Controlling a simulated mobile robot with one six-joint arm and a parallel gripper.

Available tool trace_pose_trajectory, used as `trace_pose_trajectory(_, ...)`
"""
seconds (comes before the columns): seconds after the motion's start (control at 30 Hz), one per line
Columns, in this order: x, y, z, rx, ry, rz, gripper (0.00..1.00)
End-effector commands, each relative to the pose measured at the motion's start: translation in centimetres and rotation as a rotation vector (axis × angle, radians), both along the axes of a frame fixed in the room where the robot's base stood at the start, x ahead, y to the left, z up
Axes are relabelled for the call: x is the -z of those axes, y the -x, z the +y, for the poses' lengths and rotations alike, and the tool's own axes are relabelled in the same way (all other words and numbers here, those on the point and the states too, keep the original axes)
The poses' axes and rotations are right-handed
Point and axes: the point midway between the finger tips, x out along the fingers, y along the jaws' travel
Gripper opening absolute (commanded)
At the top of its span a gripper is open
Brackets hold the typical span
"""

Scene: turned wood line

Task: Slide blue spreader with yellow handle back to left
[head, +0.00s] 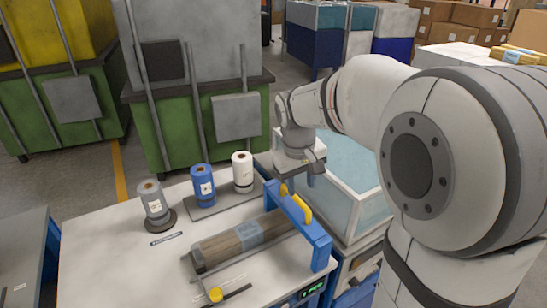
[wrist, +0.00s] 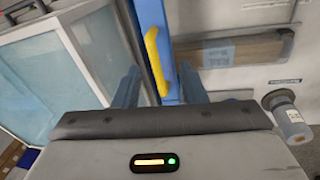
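The blue spreader (head: 318,243) is a bar standing across the right end of a brown wood piece (head: 218,246) with a pale blue label. Its yellow handle (head: 298,207) sits on its top. In the wrist view the blue spreader (wrist: 152,18) runs up the picture with the yellow handle (wrist: 154,62) along it. My gripper (head: 298,184) is at the far end of the spreader, close to the handle. In the wrist view my gripper (wrist: 160,78) has its fingers apart, one on each side of the spreader and handle. Contact cannot be made out.
Grey (head: 154,203), blue (head: 202,184) and white (head: 242,172) rolls stand at the back of the white table (head: 110,250). A yellow-ended tool (head: 215,294) lies at the front. A glass-sided bin (head: 350,205) stands just right of the table.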

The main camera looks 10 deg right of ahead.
Motion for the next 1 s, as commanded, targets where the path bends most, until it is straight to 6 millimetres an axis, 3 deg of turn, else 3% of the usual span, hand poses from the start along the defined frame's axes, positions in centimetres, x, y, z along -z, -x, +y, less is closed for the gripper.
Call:
trace_pose_trajectory(0.1, 0.8, -3.8, 0.7, -0.052, 0.034, 0.037, 0.38)
trace_pose_trajectory(0.3, 1.9, -7.0, 1.3, -0.101, 0.067, 0.065, 0.38)
trace_pose_trajectory(0.47, 3.0, -7.6, 1.2, -0.110, 0.073, 0.071, 0.38)
trace_pose_trajectory(0.8, 8.1, -7.9, 0.3, -0.108, 0.072, 0.072, 0.38)
trace_pose_trajectory(1.0, 9.7, -8.1, 0.1, -0.110, 0.073, 0.069, 0.38)
